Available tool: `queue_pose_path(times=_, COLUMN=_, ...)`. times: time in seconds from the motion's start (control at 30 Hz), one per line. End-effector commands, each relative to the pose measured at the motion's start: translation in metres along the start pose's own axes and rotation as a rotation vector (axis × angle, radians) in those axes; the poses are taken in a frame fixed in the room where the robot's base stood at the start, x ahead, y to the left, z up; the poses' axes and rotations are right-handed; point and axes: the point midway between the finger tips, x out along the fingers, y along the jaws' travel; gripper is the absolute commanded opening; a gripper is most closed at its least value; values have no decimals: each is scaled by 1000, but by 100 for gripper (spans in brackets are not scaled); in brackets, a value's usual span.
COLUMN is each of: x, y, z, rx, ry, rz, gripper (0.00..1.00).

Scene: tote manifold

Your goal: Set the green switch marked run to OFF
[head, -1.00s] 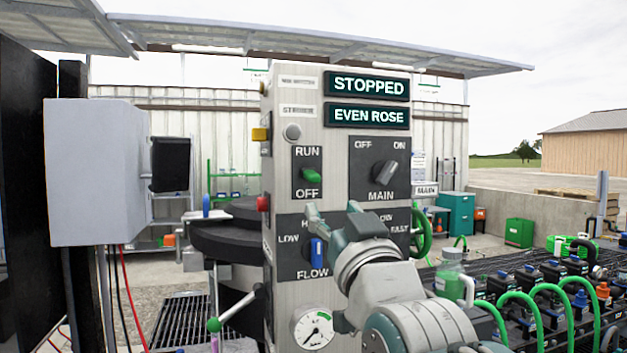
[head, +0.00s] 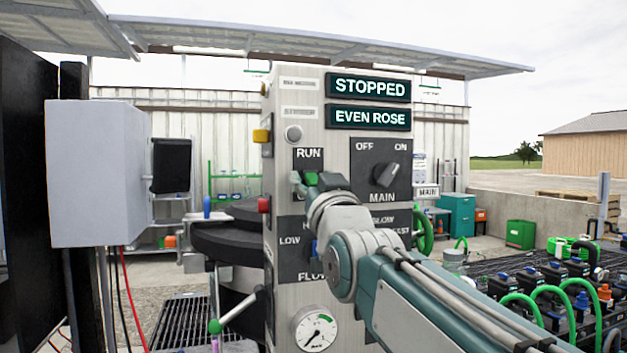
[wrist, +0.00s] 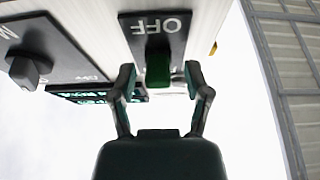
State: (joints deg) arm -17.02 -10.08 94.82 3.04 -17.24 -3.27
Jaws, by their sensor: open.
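The green switch (head: 311,179) sits on a dark plate on the left of the grey panel, below the word RUN. My gripper (head: 310,186) is in front of it and hides the OFF label in the head view. In the wrist view, which is upside down, the green switch (wrist: 158,68) lies between the two spread fingers of my gripper (wrist: 160,82), with OFF readable beside it. The fingers stand either side of the switch with gaps. RUN is hidden there, and I cannot tell the lever's exact tilt.
The black MAIN knob (head: 386,174) is just right of the switch. A blue FLOW switch (head: 314,248) is below, partly behind my arm. Displays (head: 368,88) read STOPPED and EVEN ROSE. A red button (head: 264,204) and a yellow one (head: 261,135) stick out on the panel's left side.

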Motion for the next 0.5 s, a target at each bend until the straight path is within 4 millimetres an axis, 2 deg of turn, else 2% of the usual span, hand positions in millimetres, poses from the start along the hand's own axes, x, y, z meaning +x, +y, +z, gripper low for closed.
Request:
queue_pose_path(times=0.03, x=0, y=0, z=0, rx=0, ry=0, rz=0, gripper=50)
queue_pose_path(times=0.13, x=0, y=0, z=0, rx=0, ry=0, rz=0, gripper=5)
queue_pose_path(times=0.17, x=0, y=0, z=0, rx=0, ry=0, rz=0, gripper=0)
queue_pose_path(times=0.5, x=0, y=0, z=1, rx=0, ry=34, rz=1, gripper=0)
